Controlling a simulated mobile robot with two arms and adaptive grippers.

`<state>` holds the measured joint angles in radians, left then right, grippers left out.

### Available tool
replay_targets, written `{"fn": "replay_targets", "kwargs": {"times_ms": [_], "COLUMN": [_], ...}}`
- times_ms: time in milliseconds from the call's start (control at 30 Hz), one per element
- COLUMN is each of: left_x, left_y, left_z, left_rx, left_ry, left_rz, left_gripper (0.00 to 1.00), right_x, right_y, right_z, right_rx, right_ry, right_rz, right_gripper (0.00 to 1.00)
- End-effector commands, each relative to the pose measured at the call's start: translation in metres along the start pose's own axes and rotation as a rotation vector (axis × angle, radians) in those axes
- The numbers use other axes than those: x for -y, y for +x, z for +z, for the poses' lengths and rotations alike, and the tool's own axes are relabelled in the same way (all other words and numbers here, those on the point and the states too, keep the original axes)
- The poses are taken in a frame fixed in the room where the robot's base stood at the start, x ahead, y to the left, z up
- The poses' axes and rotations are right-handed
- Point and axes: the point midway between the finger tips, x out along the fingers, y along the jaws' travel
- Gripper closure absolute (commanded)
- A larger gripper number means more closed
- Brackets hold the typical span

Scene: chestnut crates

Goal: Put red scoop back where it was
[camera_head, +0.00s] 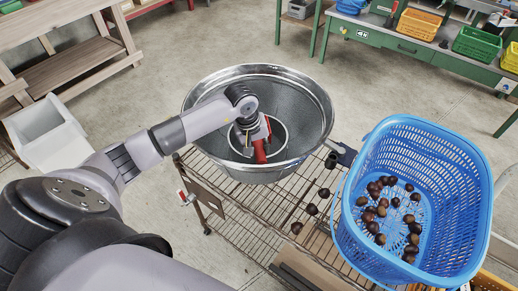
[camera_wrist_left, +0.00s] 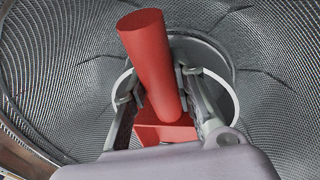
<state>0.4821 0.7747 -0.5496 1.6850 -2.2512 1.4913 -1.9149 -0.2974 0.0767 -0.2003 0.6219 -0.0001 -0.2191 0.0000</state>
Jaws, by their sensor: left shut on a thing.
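The red scoop (camera_head: 260,152) is in my left gripper (camera_head: 258,138), inside the large round metal sieve bowl (camera_head: 190,108) in the head view. In the left wrist view the scoop's red handle (camera_wrist_left: 150,60) stands between the two fingers of the left gripper (camera_wrist_left: 160,100), which are shut on it. The scoop's lower part is mostly hidden by the gripper, and I cannot tell whether it touches the bowl's bottom. The bowl's mesh wall (camera_wrist_left: 60,90) surrounds the gripper. My right gripper is not in view.
The bowl stands on a wire rack cart (camera_head: 230,215). A blue basket (camera_head: 370,140) with several chestnuts (camera_head: 378,210) is to its right. A few loose chestnuts (camera_head: 312,209) lie on the rack between. A green table (camera_head: 390,42) with crates is at the back right, and a white bin (camera_head: 50,140) is at left.

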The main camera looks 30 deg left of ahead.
Motion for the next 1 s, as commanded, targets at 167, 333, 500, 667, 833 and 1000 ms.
{"fn": "replay_targets", "kwargs": {"times_ms": [167,333,500,667,833,1000], "left_x": [0.001,0.001,0.001,0.000,-0.001,0.000], "left_y": [0.002,0.002,0.002,0.002,-0.005,-0.036], "left_z": [0.000,0.000,0.000,0.000,-0.001,-0.002], "left_rx": [0.000,0.000,0.000,0.000,-0.002,-0.006], "left_ry": [0.000,0.000,0.000,0.000,0.001,0.002], "left_rz": [0.000,0.000,0.000,0.000,0.001,0.001], "left_gripper": [0.71,0.60,0.55,0.55,0.55,0.55], "right_x": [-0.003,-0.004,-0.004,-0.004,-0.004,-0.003], "right_y": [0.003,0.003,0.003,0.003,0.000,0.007], "right_z": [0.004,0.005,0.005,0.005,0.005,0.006], "right_rx": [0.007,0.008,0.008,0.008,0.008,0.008], "right_ry": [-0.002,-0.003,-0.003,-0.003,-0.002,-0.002], "right_rz": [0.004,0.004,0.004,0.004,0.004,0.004], "right_gripper": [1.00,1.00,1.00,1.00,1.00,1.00]}}
